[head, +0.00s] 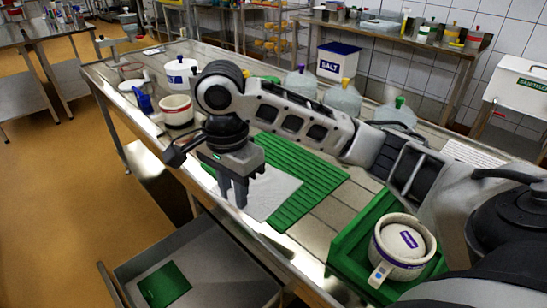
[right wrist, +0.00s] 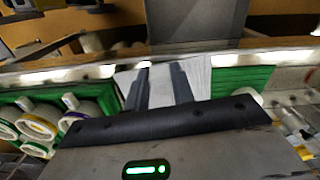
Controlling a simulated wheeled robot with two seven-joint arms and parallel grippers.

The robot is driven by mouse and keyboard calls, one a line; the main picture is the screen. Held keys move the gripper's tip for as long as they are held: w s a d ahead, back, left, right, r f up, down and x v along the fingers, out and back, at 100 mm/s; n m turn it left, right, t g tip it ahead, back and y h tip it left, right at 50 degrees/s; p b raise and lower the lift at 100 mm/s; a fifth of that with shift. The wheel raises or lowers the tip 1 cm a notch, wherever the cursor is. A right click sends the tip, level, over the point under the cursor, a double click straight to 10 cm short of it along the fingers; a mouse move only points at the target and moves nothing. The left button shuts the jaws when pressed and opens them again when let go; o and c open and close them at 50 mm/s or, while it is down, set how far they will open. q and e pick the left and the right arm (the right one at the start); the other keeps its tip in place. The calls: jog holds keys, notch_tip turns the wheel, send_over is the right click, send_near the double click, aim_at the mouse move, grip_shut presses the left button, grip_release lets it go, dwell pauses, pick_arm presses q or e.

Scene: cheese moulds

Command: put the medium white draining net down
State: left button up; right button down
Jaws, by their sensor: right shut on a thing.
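The medium white draining net (head: 274,191) is a flat pale sheet near the table's front edge, overlapping the green slatted mat (head: 310,170). My right gripper (head: 234,197) points down at the net's left part and is shut on it. In the right wrist view the net (right wrist: 200,77) shows behind and beside the two dark fingers (right wrist: 160,85), with green on both sides. I cannot tell whether the net rests fully on the mat or is slightly raised. My left gripper is not in view.
A green tray (head: 345,250) with a white mould (head: 403,245) stands at the right. A red-banded pot (head: 177,111) stands left of my gripper. Large bottles (head: 343,98) line the back. An open grey bin (head: 235,290) lies below the front edge.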

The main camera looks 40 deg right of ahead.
aim_at(272, 175)
jog(key=shift+d+r+m, duration=0.5)
jog(key=shift+m, duration=0.1)
jog(key=shift+d, duration=0.4)
jog(key=shift+m, duration=0.3)
jog(key=w+d+f, duration=0.1)
jog(key=d, duration=0.1)
jog(key=w+d+f, duration=0.1)
jog(key=d+f, duration=0.1)
jog(key=d, duration=0.1)
jog(key=w+d+f, duration=0.1)
jog(key=w+d, duration=0.1)
jog(key=d, duration=0.1)
jog(key=shift+d+f, duration=0.2)
jog(key=shift+f, duration=0.1)
jog(key=d+f, duration=0.1)
jog(key=f, duration=0.1)
jog(key=w+d+f, duration=0.1)
jog(key=shift+w+d+f, duration=0.15)
jog(key=shift+d+f, duration=0.25)
jog(key=shift+w+d+f, duration=0.15)
jog(key=shift+d+f, duration=0.2)
jog(key=shift+f, duration=0.1)
jog(key=shift+w+d+f, duration=0.1)
jog(key=shift+f, duration=0.8)
jog(key=shift+w+d+f, duration=0.1)
jog(key=shift+f, duration=0.8)
jog(key=shift+s+f, duration=0.1)
jog(key=shift+f, duration=0.05)
jog(key=c, duration=1.2)
grip_release()
